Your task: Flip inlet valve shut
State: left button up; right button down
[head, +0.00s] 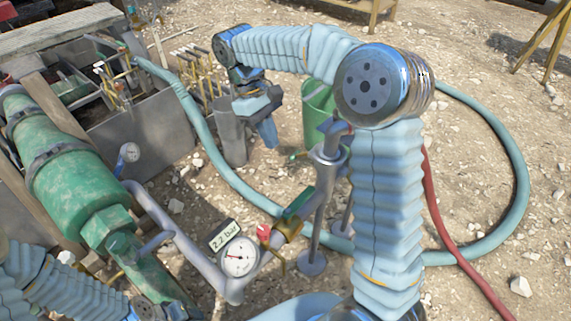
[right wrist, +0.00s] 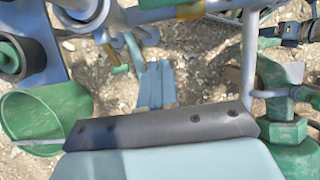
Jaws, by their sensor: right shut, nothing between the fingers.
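The brass valve (head: 290,229) sits on the grey pipe right of the pressure gauge, with a green lever (head: 298,203) slanting above it and a small red part (head: 263,232) at its left. I cannot tell which of these belongs to the inlet valve by name. My right gripper (head: 267,134) hangs pointing down, behind and above the valve, well apart from it. In the right wrist view its blue fingers (right wrist: 157,85) are together and empty over gravel. The valve cannot be clearly made out in that view. My left arm shows at the lower left; its gripper is not visible.
A gauge (head: 238,257) labelled 2.2 bar stands on the pipe. A green pump body (head: 75,190) lies left. A teal hose (head: 510,150) and red hose (head: 445,220) cross the gravel.

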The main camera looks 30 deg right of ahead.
aim_at(299, 202)
dwell(0.3)
jog(key=s+d+f+b, duration=0.1)
jog(key=s+d+f, duration=0.2)
jog(key=s+f, duration=0.4)
jog(key=shift+f, duration=1.1)
jog(key=shift+s, duration=0.15)
